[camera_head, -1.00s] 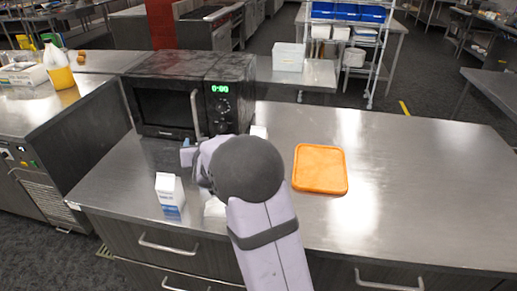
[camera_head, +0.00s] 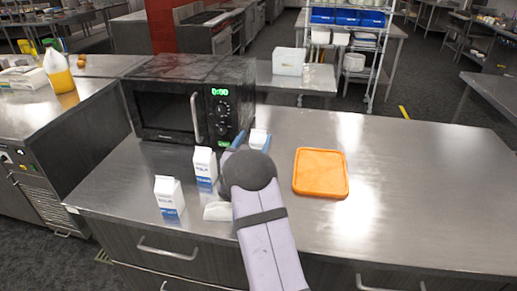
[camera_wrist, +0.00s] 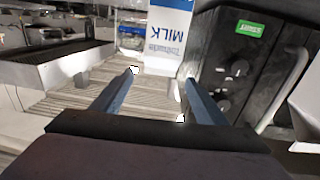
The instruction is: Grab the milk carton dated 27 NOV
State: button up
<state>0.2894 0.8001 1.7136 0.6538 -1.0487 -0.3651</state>
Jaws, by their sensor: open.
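Three white-and-blue milk cartons stand on the steel counter in the head view. One is near the front left (camera_head: 169,197), a second carton (camera_head: 205,167) is behind it to the right, and a third carton (camera_head: 258,138) is beyond my gripper, partly hidden. My gripper (camera_head: 253,143) is open and points away toward the third carton. In the wrist view, a carton (camera_wrist: 168,35) with inverted "MILK" lettering shows ahead of and between the open fingers (camera_wrist: 160,79), apparently not held. No date is legible on any carton.
A black microwave (camera_head: 165,113) stands behind the cartons; its green button side (camera_wrist: 222,65) is close on the right in the wrist view. An orange board (camera_head: 320,173) lies right of my gripper. A white object (camera_head: 217,211) is partly hidden by my arm. The counter's right side is clear.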

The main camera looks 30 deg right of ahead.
aim_at(258, 131)
jog(key=shift+p+x, duration=1.05)
jog(key=shift+x, duration=1.85)
jog(key=shift+s, duration=0.1)
jog(key=c, duration=1.5)
jog(key=shift+r, duration=0.1)
grip_shut()
